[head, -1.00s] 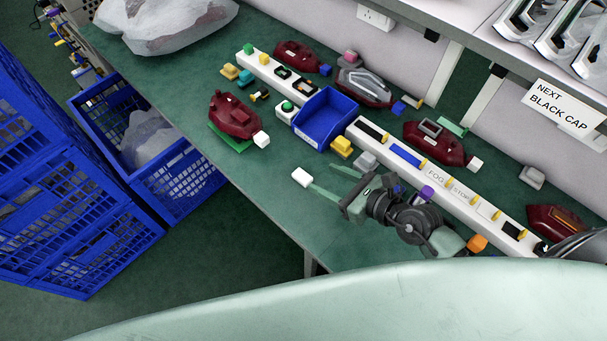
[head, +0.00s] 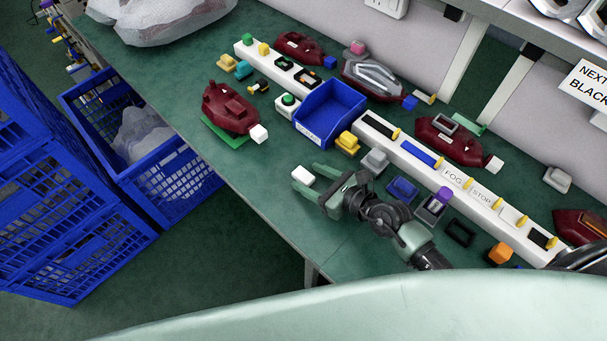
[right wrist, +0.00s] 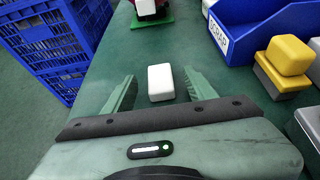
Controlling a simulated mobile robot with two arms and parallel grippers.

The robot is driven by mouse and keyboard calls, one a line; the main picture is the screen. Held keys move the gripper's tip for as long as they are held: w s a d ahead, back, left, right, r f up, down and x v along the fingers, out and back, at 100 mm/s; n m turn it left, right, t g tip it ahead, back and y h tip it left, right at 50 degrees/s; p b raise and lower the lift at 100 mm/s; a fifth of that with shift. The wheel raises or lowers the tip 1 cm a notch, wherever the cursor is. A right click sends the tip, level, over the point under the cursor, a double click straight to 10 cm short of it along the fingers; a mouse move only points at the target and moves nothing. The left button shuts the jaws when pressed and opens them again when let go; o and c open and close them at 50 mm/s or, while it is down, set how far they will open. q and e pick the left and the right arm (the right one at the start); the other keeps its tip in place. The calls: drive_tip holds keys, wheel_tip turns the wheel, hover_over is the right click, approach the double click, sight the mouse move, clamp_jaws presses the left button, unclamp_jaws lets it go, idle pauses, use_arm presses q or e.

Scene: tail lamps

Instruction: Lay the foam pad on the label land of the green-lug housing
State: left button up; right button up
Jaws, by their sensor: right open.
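A small white block (head: 302,175), possibly the foam pad, lies near the bench's front edge. My right gripper (head: 311,178) is open around it; in the right wrist view the white block (right wrist: 161,82) sits between the two fingers, with gaps on both sides. A dark red housing (head: 448,140) at the right has a green tab (head: 469,123) behind it and a grey frame on top. Another dark red housing (head: 230,110) sits on a green plate (head: 222,134). I cannot tell for sure which has the green lug. My left gripper is not in view.
A blue bin (head: 329,113) and a long white rail (head: 400,153) with several parts stand behind my right gripper. Yellow (head: 348,142) and grey (head: 375,160) blocks are close by. Blue crates (head: 165,180) stand left of the bench. Bare bench lies left of the white block.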

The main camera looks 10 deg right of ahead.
drive_tip(key=shift+x, duration=0.8)
clamp_jaws()
drive_tip(key=shift+r, duration=0.15)
